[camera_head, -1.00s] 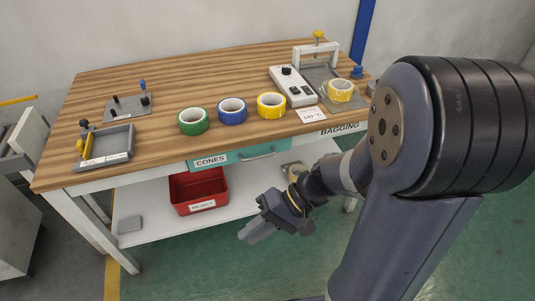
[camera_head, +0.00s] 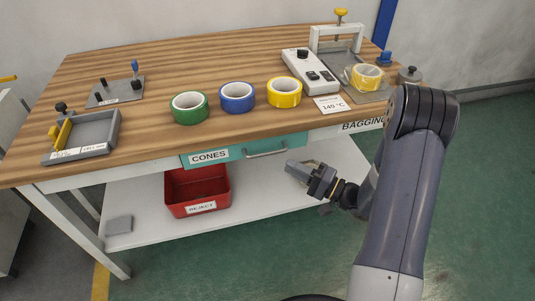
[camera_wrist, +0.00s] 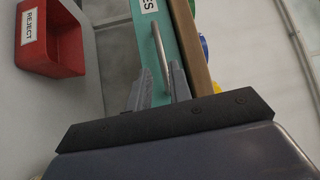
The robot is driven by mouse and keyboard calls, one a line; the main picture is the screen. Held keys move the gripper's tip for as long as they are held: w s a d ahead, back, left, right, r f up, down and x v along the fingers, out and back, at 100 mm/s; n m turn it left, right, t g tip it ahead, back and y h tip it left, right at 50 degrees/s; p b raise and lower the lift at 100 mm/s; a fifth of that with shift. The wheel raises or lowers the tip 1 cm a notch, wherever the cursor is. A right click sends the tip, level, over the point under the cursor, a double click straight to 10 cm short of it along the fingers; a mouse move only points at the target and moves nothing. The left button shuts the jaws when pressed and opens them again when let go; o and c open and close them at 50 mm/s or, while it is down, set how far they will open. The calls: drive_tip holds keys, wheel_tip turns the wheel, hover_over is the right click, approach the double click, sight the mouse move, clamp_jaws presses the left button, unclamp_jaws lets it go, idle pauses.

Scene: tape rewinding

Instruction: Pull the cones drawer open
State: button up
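The teal cones drawer (camera_head: 228,153) is shut under the tabletop's front edge, with a "CONES" label at its left. Its silver bar handle (camera_head: 266,153) is at the right of its front. My gripper (camera_head: 291,168) is just below and to the right of the handle in the head view. In the wrist view the handle (camera_wrist: 160,50) runs up ahead of my gripper (camera_wrist: 158,80), and its lower end lies between the two grey fingers. The fingers are apart, and they do not appear closed on the handle.
Green (camera_head: 189,108), blue (camera_head: 237,97) and yellow (camera_head: 284,92) tape rolls stand on the wooden table (camera_head: 150,135) above the drawer. A red reject bin (camera_head: 197,190) sits on the white lower shelf (camera_head: 255,197). The floor in front is clear.

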sight(265, 153)
drive_tip(key=x, duration=0.9)
drive_tip(key=shift+a, duration=0.3)
drive_tip(key=shift+c, duration=0.4)
clamp_jaws()
